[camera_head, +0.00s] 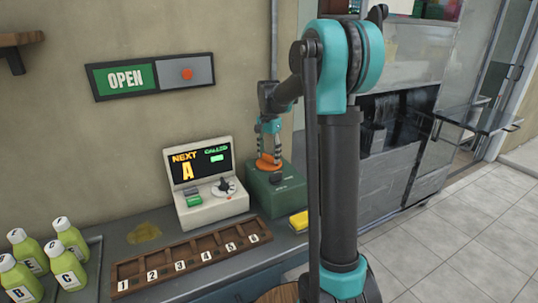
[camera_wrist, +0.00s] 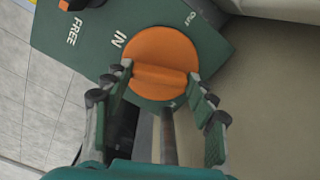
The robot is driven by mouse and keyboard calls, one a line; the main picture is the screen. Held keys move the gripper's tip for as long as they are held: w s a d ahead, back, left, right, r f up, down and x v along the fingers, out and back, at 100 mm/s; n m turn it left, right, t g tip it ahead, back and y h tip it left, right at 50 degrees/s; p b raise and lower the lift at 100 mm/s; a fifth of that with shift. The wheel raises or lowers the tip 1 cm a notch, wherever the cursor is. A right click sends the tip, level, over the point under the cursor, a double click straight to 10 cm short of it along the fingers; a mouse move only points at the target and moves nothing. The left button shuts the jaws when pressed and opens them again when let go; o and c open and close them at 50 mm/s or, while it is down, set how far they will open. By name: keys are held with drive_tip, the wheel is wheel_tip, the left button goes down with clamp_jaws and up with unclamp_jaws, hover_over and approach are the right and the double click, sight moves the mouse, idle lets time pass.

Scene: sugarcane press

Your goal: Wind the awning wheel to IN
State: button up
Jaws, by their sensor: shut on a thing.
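The awning wheel is an orange round knob (camera_head: 268,164) on top of a dark green box (camera_head: 283,200), against the wall. In the wrist view the wheel (camera_wrist: 158,48) has a raised bar across its face. The box panel (camera_wrist: 90,55) carries the words FREE, IN and OUT around the wheel. My gripper (camera_head: 268,150) points down over the wheel. In the wrist view my gripper (camera_wrist: 161,77) has a finger at each end of the bar and is shut on it. No clear pointer mark shows on the wheel, so I cannot tell its setting.
A console (camera_head: 207,190) with a screen stands left of the box. A numbered wooden rack (camera_head: 190,258) and several green bottles (camera_head: 70,271) are at the front left. A yellow block (camera_head: 299,221) lies right of the rack. An OPEN sign (camera_head: 125,77) hangs on the wall.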

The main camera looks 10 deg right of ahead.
sight(269, 155)
drive_tip(key=shift+m, duration=2.3)
drive_tip(key=o, duration=1.2)
drive_tip(key=shift+c, duration=0.2)
wheel_tip(269, 155, up, 12)
